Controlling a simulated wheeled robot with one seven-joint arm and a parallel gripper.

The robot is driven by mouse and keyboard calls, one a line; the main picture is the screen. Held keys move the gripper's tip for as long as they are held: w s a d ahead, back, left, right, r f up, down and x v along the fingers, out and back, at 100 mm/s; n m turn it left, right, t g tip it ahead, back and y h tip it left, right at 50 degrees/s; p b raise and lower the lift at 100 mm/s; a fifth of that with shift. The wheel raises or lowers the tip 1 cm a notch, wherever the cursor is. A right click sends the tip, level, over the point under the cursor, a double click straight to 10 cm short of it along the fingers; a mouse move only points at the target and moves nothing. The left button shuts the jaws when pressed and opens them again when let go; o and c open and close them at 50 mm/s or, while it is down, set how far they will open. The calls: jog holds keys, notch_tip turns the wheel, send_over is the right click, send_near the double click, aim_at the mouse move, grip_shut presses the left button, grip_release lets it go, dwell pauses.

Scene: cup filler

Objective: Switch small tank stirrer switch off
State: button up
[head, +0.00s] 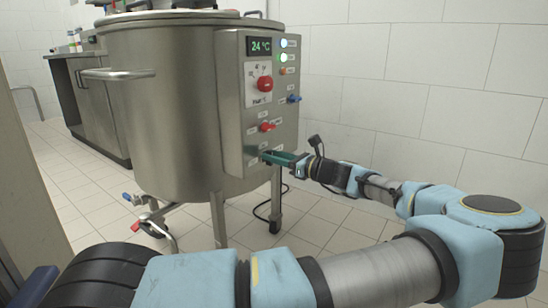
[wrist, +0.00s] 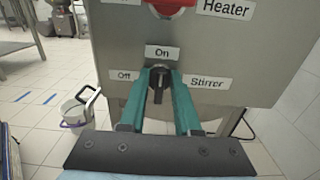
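The small tank (head: 165,110) is a steel vessel on legs with a control panel (head: 262,100) on its right face. The stirrer switch (wrist: 159,84) is a black knob low on the panel, between the "Off" label (wrist: 124,75) at left and the "Stirrer" label (wrist: 208,83) at right. It stands about upright, below the "On" label (wrist: 162,52). My gripper (wrist: 160,76) has its green fingertips on both sides of the knob, with a gap between the fingers. I cannot tell whether they touch it. In the head view my gripper (head: 266,155) hides the switch.
A red heater switch (wrist: 172,6) sits just above the stirrer switch. The panel also has other red and blue knobs, lit lamps and a 24 °C display (head: 261,46). A tiled wall (head: 425,110) stands close at right. A bucket (wrist: 76,112) stands on the floor.

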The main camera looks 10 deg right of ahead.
grip_shut()
jog(key=shift+p, duration=0.3)
jog(key=shift+s+a+f+n+p, duration=0.15)
jog(key=shift+n+p, duration=0.85)
jog(key=shift+n, duration=2)
jog(key=shift+s+a+f+n+p, duration=0.25)
jog(key=shift+n+p, duration=0.7)
jog(key=shift+n, duration=2.05)
jog(key=shift+s+d+f+n+p, duration=0.2)
jog(key=shift+n+p, duration=0.8)
jog(key=shift+n, duration=2)
jog(key=shift+w+a+f, duration=0.1)
jog(key=shift+w+a, duration=0.05)
jog(key=shift+o, duration=1.4)
grip_release()
